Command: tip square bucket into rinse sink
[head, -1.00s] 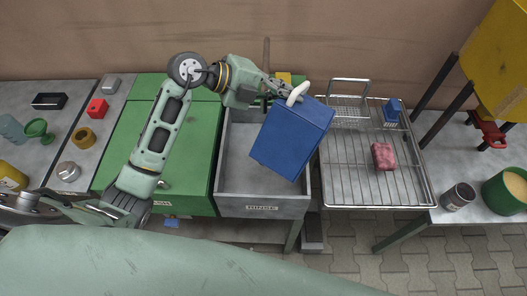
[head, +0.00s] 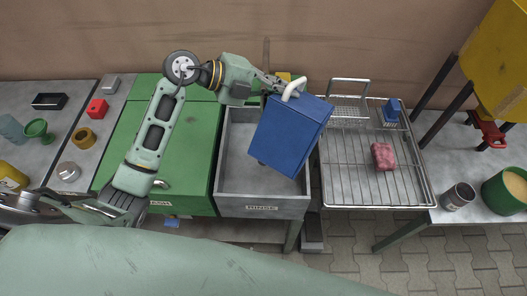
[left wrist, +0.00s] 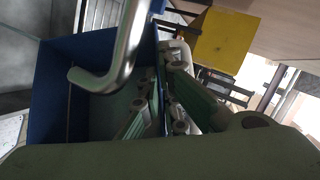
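The square blue bucket (head: 287,138) hangs tilted over the right part of the grey rinse sink (head: 235,180), which bears a "RINSE" label. My left gripper (head: 283,88) is at the bucket's upper edge, beside a pale curved bar (head: 294,89). In the left wrist view, the fingers (left wrist: 165,105) close on either side of the blue bucket's wall (left wrist: 60,85). A bent metal bar (left wrist: 120,55) crosses in front of it; I cannot tell whether it is a handle or a spout. The bucket's contents are not clear. My right gripper is not in view.
A wire drying rack (head: 350,185) right of the sink holds a pink block (head: 383,157) and a small blue item (head: 391,109). A green-lidded unit (head: 190,140) stands left of the sink. A brown post (head: 266,55) rises behind the sink.

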